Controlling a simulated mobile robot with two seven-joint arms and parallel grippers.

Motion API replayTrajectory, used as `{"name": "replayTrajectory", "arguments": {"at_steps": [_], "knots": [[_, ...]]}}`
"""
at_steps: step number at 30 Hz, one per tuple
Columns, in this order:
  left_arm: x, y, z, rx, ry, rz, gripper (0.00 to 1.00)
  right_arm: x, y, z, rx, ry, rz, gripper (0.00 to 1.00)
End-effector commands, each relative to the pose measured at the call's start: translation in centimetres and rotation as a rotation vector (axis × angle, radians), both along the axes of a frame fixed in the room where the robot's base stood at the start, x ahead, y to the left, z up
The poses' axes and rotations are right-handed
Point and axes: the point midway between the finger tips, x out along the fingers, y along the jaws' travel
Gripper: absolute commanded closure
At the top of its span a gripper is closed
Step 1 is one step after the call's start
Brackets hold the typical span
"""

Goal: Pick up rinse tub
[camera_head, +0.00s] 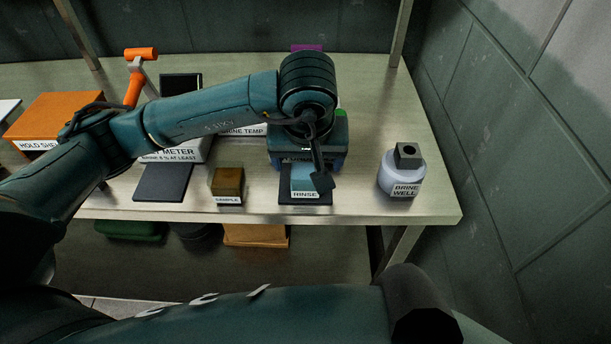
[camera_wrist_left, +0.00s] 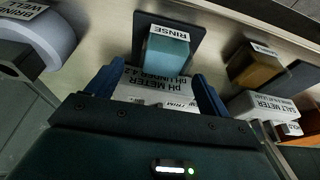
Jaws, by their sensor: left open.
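The rinse tub (camera_head: 304,182) is a small light-blue box labelled RINSE, on a dark mat (camera_head: 288,198) near the table's front edge. My left gripper (camera_head: 308,163) is above and behind it, hiding part of it in the head view. In the left wrist view, the left gripper (camera_wrist_left: 156,80) is open, its blue fingers wide apart. There the tub (camera_wrist_left: 168,52) shows upright just beyond the fingertips, lined up with the gap, with nothing visibly gripped. My right gripper is not in view.
A brown sample block (camera_head: 228,182) stands left of the tub, and the white brine well (camera_head: 401,174) stands to the right. A dark pad (camera_head: 163,182) lies farther left. A pH meter sign (camera_wrist_left: 150,86) shows between the fingers. Bare table lies between tub and well.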

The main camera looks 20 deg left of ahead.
Motion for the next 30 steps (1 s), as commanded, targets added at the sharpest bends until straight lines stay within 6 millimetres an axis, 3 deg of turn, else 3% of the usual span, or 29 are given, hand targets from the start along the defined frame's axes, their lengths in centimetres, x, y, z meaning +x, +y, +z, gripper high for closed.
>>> {"name": "replayTrajectory", "arguments": {"at_steps": [9, 17, 30], "knots": [[0.8, 0.7, -4.1, 0.0, 0.003, 0.003, 0.2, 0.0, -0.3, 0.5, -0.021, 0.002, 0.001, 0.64], [0.9, 0.6, -4.4, 0.0, 0.001, 0.0, 0.2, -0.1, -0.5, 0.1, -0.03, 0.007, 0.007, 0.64], [0.9, 0.6, -4.3, 0.0, 0.001, 0.0, 0.55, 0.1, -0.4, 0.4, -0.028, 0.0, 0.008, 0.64]]}}
